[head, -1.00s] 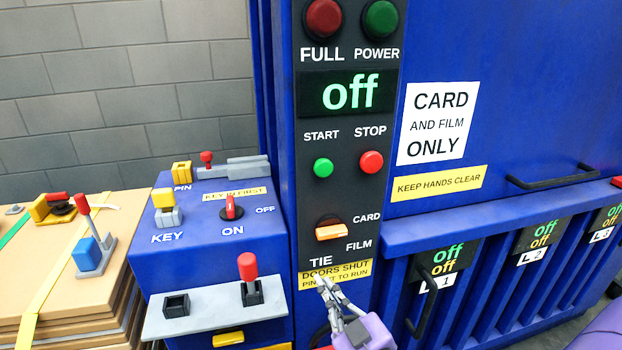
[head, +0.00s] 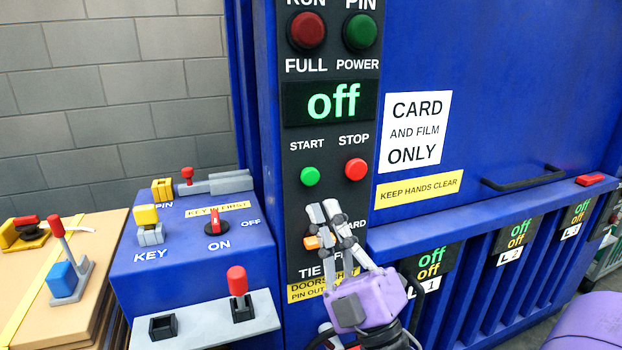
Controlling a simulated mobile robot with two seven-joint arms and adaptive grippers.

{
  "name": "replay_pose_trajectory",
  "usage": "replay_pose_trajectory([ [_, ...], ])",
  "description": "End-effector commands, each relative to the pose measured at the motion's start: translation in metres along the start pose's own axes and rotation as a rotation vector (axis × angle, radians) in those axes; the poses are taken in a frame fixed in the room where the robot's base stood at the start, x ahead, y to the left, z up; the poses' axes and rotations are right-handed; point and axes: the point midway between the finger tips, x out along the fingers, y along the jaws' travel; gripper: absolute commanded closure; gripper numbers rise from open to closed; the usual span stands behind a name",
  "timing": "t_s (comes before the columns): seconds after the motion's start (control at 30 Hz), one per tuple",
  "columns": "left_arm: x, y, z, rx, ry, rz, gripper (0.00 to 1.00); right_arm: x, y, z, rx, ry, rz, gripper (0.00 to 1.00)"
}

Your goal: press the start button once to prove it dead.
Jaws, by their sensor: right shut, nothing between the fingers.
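The green start button (head: 310,176) sits under the word START on the dark control panel (head: 291,235) of the blue machine. The red stop button (head: 355,169) is to its right. The display (head: 331,101) above reads "off". My right gripper (head: 325,212) is shut and empty in front of the panel, below the start button and apart from it in the picture. My left gripper is not in view.
At left, a blue box carries a yellow key (head: 147,217), a red rotary switch (head: 214,222) and a red-knobbed lever (head: 237,281) on a grey shelf. A black door handle (head: 523,178) sticks out at right. Stacked cardboard (head: 100,265) stands at far left.

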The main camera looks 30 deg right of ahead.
Motion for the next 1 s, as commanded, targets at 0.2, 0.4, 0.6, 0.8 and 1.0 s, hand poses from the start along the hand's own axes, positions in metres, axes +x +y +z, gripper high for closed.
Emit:
replay_pose_trajectory([
  [0.2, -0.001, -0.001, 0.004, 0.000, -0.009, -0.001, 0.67, 0.005, -0.004, 0.004, 0.001, 0.000, -0.001, 1.00],
  [0.4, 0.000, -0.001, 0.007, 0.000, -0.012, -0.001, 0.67, 0.023, -0.017, 0.016, 0.001, 0.001, 0.000, 1.00],
  [0.6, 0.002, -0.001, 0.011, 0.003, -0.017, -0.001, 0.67, 0.042, -0.032, 0.031, 0.002, 0.000, 0.000, 1.00],
  [0.8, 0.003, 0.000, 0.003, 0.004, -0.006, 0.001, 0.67, 0.056, -0.041, 0.041, 0.001, -0.001, -0.001, 1.00],
  [1.0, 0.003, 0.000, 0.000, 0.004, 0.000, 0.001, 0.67, 0.061, -0.045, 0.045, 0.001, -0.001, -0.002, 1.00],
])
